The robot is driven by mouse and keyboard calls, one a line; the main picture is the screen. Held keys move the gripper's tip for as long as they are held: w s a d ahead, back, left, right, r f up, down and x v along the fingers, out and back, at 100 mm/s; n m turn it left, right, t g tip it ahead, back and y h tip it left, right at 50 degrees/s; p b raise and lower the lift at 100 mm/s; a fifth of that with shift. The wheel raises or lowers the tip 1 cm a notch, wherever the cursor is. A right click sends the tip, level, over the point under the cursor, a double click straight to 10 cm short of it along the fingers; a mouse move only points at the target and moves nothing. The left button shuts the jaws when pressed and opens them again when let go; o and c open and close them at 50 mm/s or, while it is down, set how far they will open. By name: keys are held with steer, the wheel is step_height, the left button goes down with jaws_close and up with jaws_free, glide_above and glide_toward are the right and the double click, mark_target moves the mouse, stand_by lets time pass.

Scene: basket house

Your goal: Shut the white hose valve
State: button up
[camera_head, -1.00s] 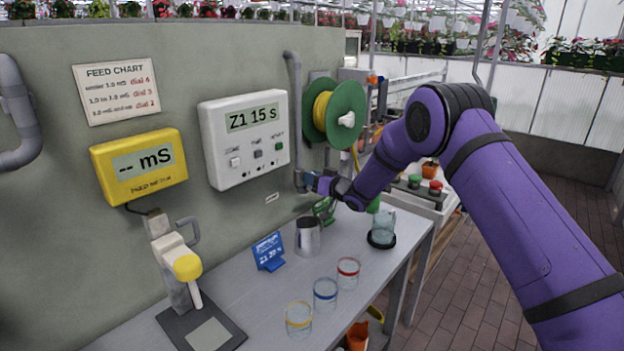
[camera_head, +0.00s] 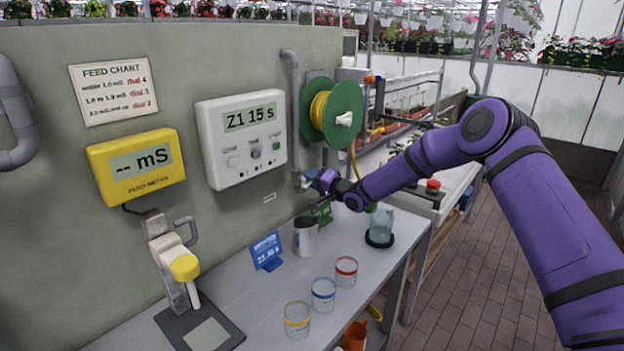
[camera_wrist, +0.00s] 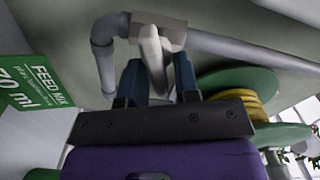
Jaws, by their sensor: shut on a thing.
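The white hose valve's pale lever (camera_wrist: 152,55) hangs from the valve body (camera_wrist: 158,29) on a grey pipe elbow in the wrist view. My gripper (camera_wrist: 156,78) has its two blue fingers on either side of this lever and is shut on it. In the head view my gripper (camera_head: 312,180) is at the lower end of the grey wall pipe (camera_head: 293,110), above the bench's back edge. The gripper and wrist hide most of the valve there, so the lever's angle is hard to tell.
A green hose reel (camera_head: 343,108) is just right of the pipe. A white timer box (camera_head: 212,150) reads "Z1 15 s".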

steer(key=shift+d+f+m, duration=0.1)
steer(key=shift+f+m, duration=0.1)
steer(key=shift+m, duration=0.95)
steer(key=shift+f+m, duration=0.15)
steer(key=shift+m, duration=1)
steer(key=o, duration=0.6)
steer(key=v, duration=1)
steer(key=shift+s+d, duration=0.25)
steer(key=shift+d, duration=0.05)
